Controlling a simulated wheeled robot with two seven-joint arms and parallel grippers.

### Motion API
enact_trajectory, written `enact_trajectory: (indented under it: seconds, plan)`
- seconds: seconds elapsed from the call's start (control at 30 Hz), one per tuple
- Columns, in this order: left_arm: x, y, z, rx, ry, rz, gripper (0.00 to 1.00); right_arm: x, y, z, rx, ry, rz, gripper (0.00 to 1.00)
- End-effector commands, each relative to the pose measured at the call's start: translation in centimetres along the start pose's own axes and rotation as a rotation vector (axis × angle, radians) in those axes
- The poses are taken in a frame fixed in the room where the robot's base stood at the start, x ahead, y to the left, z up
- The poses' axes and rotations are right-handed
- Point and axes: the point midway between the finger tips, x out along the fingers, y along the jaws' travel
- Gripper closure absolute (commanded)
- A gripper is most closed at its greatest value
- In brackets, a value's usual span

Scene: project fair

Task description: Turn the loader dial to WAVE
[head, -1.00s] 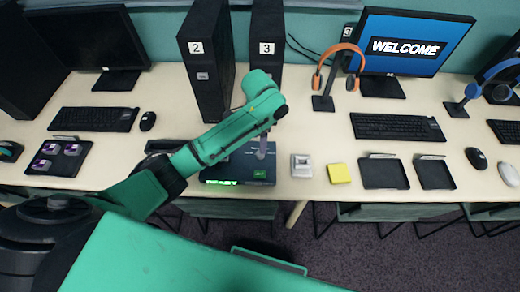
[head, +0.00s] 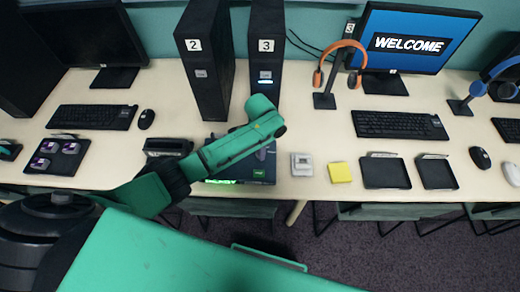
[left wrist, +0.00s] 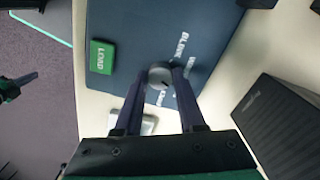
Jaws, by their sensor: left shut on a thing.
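The loader (left wrist: 130,25) is a dark blue box on the table, with a green LOAD button (left wrist: 102,57) and a small round grey dial (left wrist: 160,75) in the left wrist view. White labels stand beside the dial; BLINK is readable, the others are partly hidden by a finger. A dark mark shows on the dial's lower part; I cannot tell which label it points to. My left gripper (left wrist: 159,78) is shut on the dial, one finger on each side. In the head view my left arm covers much of the loader (head: 262,172), and green display text shows beside it.
A dark and green part, perhaps mine, shows at the left wrist view's left edge.

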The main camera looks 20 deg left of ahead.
Motion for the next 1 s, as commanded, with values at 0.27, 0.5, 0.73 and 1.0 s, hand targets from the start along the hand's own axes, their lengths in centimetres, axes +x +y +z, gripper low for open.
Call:
enact_trajectory:
  seconds: [0.27, 0.5, 0.73, 1.0]
  plan:
    - [-0.3, 0.0, -0.1, -0.058, 0.001, 0.000, 1.00, -0.9, 0.1, -0.3, 0.000, 0.004, 0.001, 1.00]
    - [-0.5, 0.0, -0.1, -0.207, 0.000, 0.001, 1.00, -2.6, 0.1, -0.6, 0.000, 0.006, 0.002, 1.00]
    - [-0.5, 0.0, -0.1, -0.403, 0.002, 0.001, 1.00, -4.3, 0.2, -0.8, 0.000, 0.006, 0.002, 1.00]
    - [-0.4, 0.0, -0.1, -0.613, 0.002, 0.001, 1.00, -5.6, 0.2, -0.9, -0.001, 0.007, 0.002, 1.00]
